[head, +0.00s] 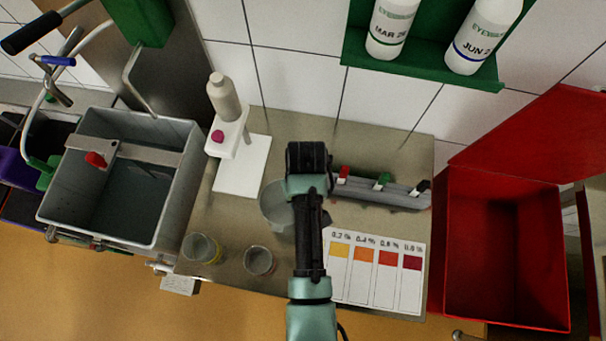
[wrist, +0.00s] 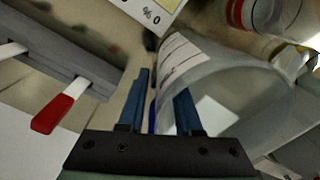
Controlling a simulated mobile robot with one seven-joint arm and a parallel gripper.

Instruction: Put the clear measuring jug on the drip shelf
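The clear measuring jug (head: 274,206) stands on the steel worktop, partly hidden behind my arm in the head view. In the wrist view the jug (wrist: 235,85) fills the right side, with a white label on its wall. My gripper (wrist: 163,82) is open, its two blue fingers apart at the jug's near left edge. The right finger overlaps the jug and the left finger is outside it; contact cannot be told. In the head view my fingers are hidden. A grey ledge (head: 150,153) crosses the sink; I cannot tell whether it is the drip shelf.
Two small beakers (head: 259,261) stand at the worktop's front. A white stand (head: 241,180) holds a bottle. A grey rack (head: 385,191) and colour chart (head: 350,285) lie right of the jug. A red crate (head: 500,245) is far right; a green bottle shelf (head: 420,68) hangs above.

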